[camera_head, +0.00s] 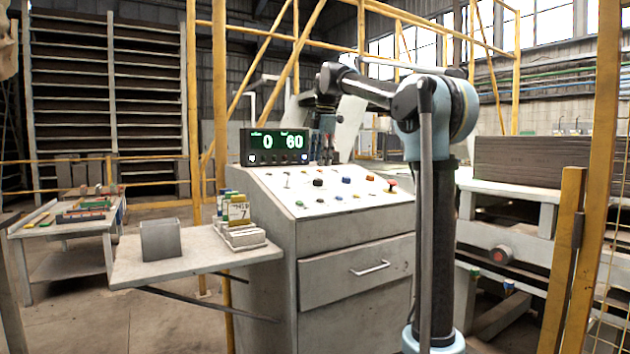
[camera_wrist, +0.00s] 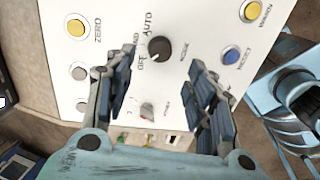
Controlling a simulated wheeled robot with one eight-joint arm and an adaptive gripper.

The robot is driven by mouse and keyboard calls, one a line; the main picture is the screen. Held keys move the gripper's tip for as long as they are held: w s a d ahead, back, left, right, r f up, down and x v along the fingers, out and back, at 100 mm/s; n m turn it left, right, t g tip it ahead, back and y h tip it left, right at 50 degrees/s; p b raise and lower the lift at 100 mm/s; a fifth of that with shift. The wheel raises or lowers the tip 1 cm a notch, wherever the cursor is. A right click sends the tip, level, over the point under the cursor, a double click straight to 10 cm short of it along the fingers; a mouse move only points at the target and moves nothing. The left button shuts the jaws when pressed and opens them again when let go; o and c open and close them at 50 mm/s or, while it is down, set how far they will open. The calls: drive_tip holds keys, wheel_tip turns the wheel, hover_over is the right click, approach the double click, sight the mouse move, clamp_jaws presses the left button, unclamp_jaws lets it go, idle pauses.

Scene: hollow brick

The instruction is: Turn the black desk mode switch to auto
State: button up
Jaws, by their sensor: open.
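The black mode switch (camera_wrist: 160,49) is a round knob on the white panel, seen upper middle in the wrist view. AUTO and OFF are printed by it; I cannot tell clearly where its pointer stands. In the head view a dark knob (camera_head: 318,183) on the sloped desk top looks like the same switch. My gripper (camera_wrist: 161,62) is open and empty, its blue-grey fingers to the left and right of the knob in the picture, with no visible contact. In the head view my gripper (camera_head: 325,153) hangs over the desk's back edge, beside the display.
A yellow button (camera_wrist: 76,27), a blue button (camera_wrist: 231,54) and a small grey-red knob (camera_wrist: 147,111) surround the switch. A red mushroom button (camera_head: 391,186) stands at the panel's right. The display (camera_head: 275,147) reads 0 and 60.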

sight(318, 179)
drive_tip(key=f, duration=0.5)
drive_tip(key=w+f, duration=0.1)
drive_tip(key=f, duration=0.1)
drive_tip(key=shift+w+a+f, duration=0.1)
drive_tip(key=shift+a+f, duration=0.1)
drive_tip(key=shift+a, duration=0.2)
drive_tip(key=shift+c, duration=0.2)
